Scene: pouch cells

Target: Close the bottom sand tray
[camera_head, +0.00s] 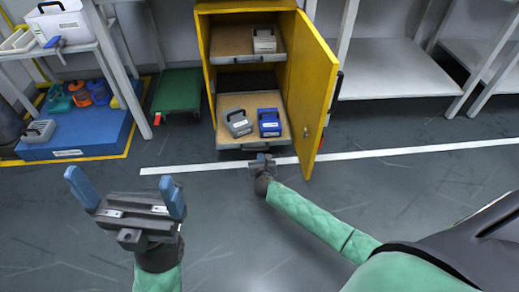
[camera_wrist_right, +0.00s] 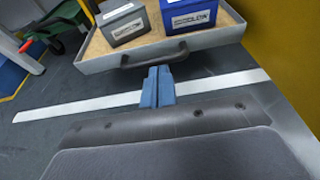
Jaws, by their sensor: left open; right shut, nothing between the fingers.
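The bottom sand tray (camera_head: 252,142) is pulled out of the yellow cabinet (camera_head: 206,60) in the head view. Its sand bed carries a grey battery (camera_head: 238,123) and a blue battery (camera_head: 270,122). In the right wrist view the tray front (camera_wrist_right: 195,46) has a dark handle (camera_wrist_right: 152,54). My right gripper (camera_head: 263,157) is shut and empty, its blue fingers (camera_wrist_right: 157,86) just in front of the handle; whether they touch it I cannot tell. My left gripper (camera_head: 125,192) is open and empty, over the floor at the left.
The upper tray (camera_head: 228,42) holds a light grey battery (camera_head: 264,41). The yellow door (camera_head: 312,90) stands open right of the trays, close to my right gripper. A green cart (camera_head: 178,92) stands left of the cabinet. The floor in front is clear.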

